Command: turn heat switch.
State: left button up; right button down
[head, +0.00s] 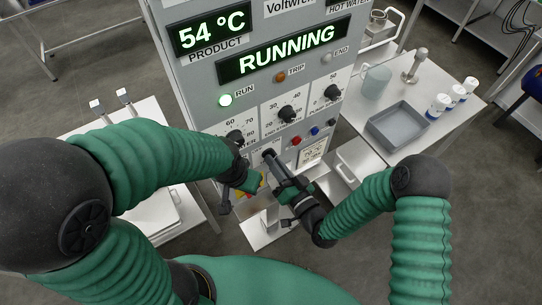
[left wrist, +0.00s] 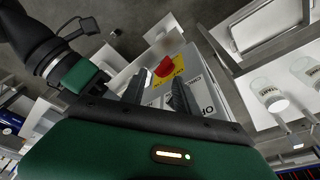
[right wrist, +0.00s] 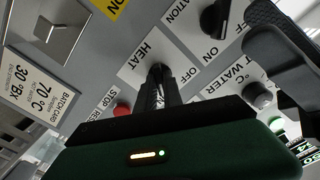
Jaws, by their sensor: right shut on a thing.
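The heat switch (right wrist: 158,70) is a small black knob under the upside-down word HEAT on the grey control panel, with OFF beside it. In the right wrist view my right gripper (right wrist: 157,85) is shut on this knob and hides most of it. In the head view the right gripper (head: 275,162) reaches up to the panel's lower row. I cannot tell the knob's exact angle. My left gripper (left wrist: 158,88) is open and empty, its fingers apart in front of the cabinet near a red knob on a yellow plate (left wrist: 168,67). In the head view it (head: 247,180) is beside the panel's lower left.
A rotation knob (right wrist: 214,20) and a red stop button (right wrist: 122,110) flank the heat switch. A side table with a grey tray (head: 398,127) stands right.

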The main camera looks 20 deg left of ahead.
jog(key=n+b, duration=0.3)
jog(key=n, duration=0.3)
dwell(0.7)
jog(key=shift+f, duration=0.1)
